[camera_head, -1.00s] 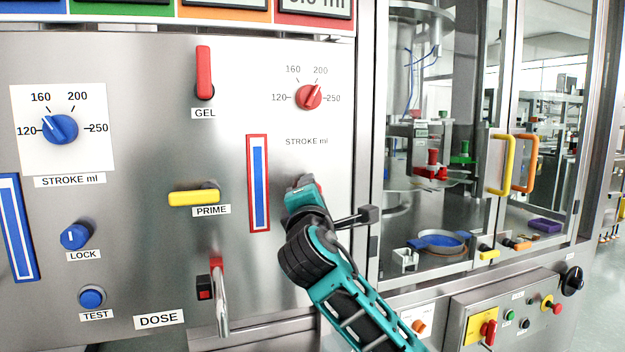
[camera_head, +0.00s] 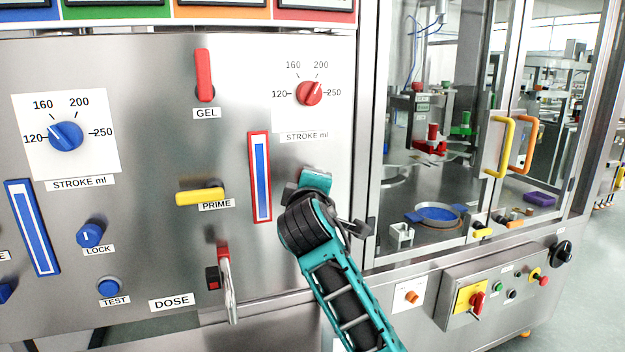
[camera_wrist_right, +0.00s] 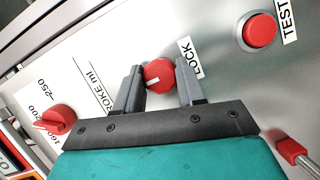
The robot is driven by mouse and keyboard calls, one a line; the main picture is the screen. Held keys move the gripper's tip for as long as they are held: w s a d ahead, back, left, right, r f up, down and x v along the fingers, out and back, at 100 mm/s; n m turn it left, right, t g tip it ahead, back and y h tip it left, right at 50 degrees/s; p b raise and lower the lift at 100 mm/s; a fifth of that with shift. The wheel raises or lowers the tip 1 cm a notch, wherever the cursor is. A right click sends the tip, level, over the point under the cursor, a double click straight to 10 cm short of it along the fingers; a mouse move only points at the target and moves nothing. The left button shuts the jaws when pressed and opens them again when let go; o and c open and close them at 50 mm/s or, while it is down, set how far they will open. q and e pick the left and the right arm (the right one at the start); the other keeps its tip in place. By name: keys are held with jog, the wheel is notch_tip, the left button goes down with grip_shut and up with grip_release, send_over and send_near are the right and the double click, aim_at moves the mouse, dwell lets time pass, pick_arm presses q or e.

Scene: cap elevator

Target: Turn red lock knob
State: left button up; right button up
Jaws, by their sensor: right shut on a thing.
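The red lock knob (camera_wrist_right: 158,76), with a white line on its face, sits beside the LOCK label in the right wrist view. My right gripper (camera_wrist_right: 161,72) has one grey finger on each side of the knob and is shut on it. In the head view my right gripper (camera_head: 313,182) is against the steel panel (camera_head: 150,130), below the red STROKE ml dial. There the gripper and wrist hide the red lock knob. My left gripper is not in view.
The red stroke dial (camera_head: 309,93) is above my gripper, and a red-framed blue gauge (camera_head: 260,177) is to its left. A red test button (camera_wrist_right: 259,31) is near the lock knob. A metal lever with a red base (camera_head: 223,252) is at lower left of my gripper.

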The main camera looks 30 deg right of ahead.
dwell(0.5)
jog(key=o, duration=1.1)
jog(key=shift+c, duration=0.2)
jog(key=v, duration=1.3)
jog(key=shift+w, duration=0.1)
